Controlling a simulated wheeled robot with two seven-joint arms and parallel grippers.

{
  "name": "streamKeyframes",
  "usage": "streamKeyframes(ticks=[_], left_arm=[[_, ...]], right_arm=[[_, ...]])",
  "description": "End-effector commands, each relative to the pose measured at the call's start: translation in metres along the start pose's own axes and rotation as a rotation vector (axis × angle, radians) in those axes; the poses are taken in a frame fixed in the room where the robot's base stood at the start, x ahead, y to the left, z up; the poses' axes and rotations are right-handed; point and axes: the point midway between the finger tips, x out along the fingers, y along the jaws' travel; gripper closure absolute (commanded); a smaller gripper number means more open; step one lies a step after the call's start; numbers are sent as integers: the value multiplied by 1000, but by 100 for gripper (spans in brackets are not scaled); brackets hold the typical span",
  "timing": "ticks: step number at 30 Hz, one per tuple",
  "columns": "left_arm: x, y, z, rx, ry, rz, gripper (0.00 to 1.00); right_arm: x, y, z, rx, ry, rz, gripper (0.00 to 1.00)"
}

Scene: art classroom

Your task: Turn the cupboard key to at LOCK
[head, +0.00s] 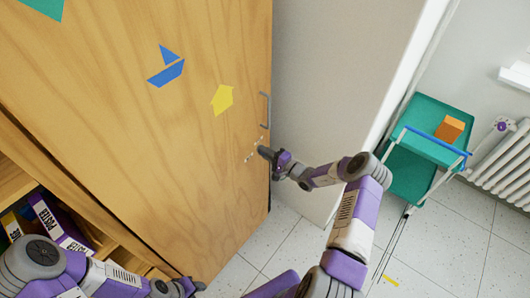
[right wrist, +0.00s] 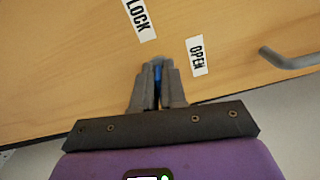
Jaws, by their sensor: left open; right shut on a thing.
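The wooden cupboard door (head: 140,130) fills the left of the head view. My right gripper (head: 262,150) is at the door near its right edge, below the handle. In the right wrist view, my right gripper (right wrist: 158,80) is shut on a blue key (right wrist: 157,72), mostly hidden between the fingers. A white LOCK label (right wrist: 139,18) lies above and slightly left of the fingertips, and an OPEN label (right wrist: 196,55) lies to their right. I cannot tell which label the key points at. My left gripper (head: 190,287) is low in the head view, open and apart from the key.
A grey door handle (head: 265,109) stands out above the right gripper. Open shelves with binders (head: 55,222) are at lower left. A green trolley (head: 410,172) with an orange box (head: 449,129) stands at right, near a radiator (head: 505,165).

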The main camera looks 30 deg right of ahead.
Motion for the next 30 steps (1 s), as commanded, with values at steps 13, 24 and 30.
streamKeyframes(ticks=[13, 24, 30], left_arm=[[1, 0, 0, 0, 0, 0, 57], [1, 0, 0, 0, 0, 0, 57], [1, 0, 0, 0, 0, 0, 57]], right_arm=[[0, 1, 0, -162, 0, 1, 100], [0, 1, 0, -174, 0, 1, 100], [0, 1, 0, -173, 0, 1, 73]])
